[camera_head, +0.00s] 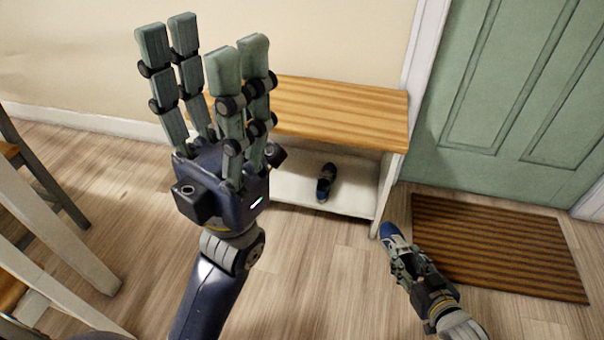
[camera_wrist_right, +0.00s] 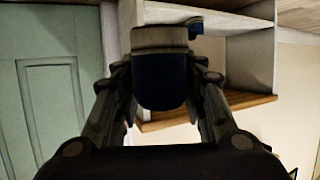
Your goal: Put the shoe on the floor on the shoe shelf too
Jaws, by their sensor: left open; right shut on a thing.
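One blue shoe (camera_head: 325,182) stands on the lower white board of the shoe shelf (camera_head: 345,98), which has a wooden top. My right gripper (camera_head: 400,255) is shut on a second blue shoe (camera_head: 390,232), held to the right of the shelf's front post, near the doormat. In the right wrist view this held shoe (camera_wrist_right: 162,85) sits between the fingers, dark blue with a pale sole, with the shelf behind it. My left gripper (camera_head: 208,85) is open and empty, raised with its fingers up, and hides the left part of the shelf.
A brown striped doormat (camera_head: 500,248) lies before a green door (camera_head: 510,90) at the right. A chair or table with pale legs (camera_head: 50,220) stands at the left. The lower board has bare room on both sides of the standing shoe.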

